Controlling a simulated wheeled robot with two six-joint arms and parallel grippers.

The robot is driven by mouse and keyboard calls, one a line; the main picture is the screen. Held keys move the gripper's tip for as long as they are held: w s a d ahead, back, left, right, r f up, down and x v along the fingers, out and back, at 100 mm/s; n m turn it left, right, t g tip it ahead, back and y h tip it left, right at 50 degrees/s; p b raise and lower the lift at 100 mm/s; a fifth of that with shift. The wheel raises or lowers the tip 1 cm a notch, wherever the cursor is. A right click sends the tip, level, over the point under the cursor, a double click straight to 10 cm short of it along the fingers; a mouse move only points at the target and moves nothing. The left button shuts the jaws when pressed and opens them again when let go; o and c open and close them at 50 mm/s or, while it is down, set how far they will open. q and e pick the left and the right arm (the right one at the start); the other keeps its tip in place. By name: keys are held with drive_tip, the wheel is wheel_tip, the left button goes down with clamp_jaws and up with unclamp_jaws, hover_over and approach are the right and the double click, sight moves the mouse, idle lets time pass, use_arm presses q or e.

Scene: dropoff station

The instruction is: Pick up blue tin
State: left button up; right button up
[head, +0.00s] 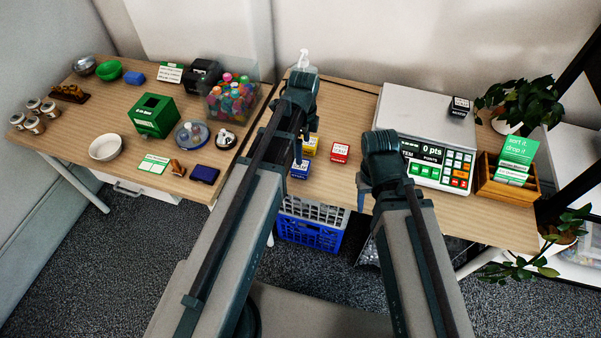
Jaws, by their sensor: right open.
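The blue tin (300,170) is a small box-shaped tin with a pale label. It stands near the front edge of the right-hand table, just right of my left forearm. A yellow tin (310,147) is right behind it, and a red tin (340,152) stands to its right. My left gripper (298,150) is mostly hidden by its own arm; a narrow dark part shows close to the blue and yellow tins, and I cannot tell whether it touches them. My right gripper (363,196) is open at the table's front edge, right of the blue tin and apart from it.
A points scale (420,110) with a black tin (459,107) on top stands at the right. A wooden card box (490,190) and a plant are beyond it. A blue-and-white crate (310,230) is under the table. The left table (110,120) holds bowls, boxes and jars.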

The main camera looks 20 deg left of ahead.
sight(303, 165)
use_arm(q)
wheel_tip(303, 165, down, 5)
drive_tip(key=b, duration=0.4)
drive_tip(key=shift+f, duration=0.1)
drive_tip(key=f+b, duration=0.5)
drive_tip(key=shift+s+a+f, duration=0.1)
drive_tip(key=shift+a, duration=0.25)
drive_tip(key=c, duration=1.5)
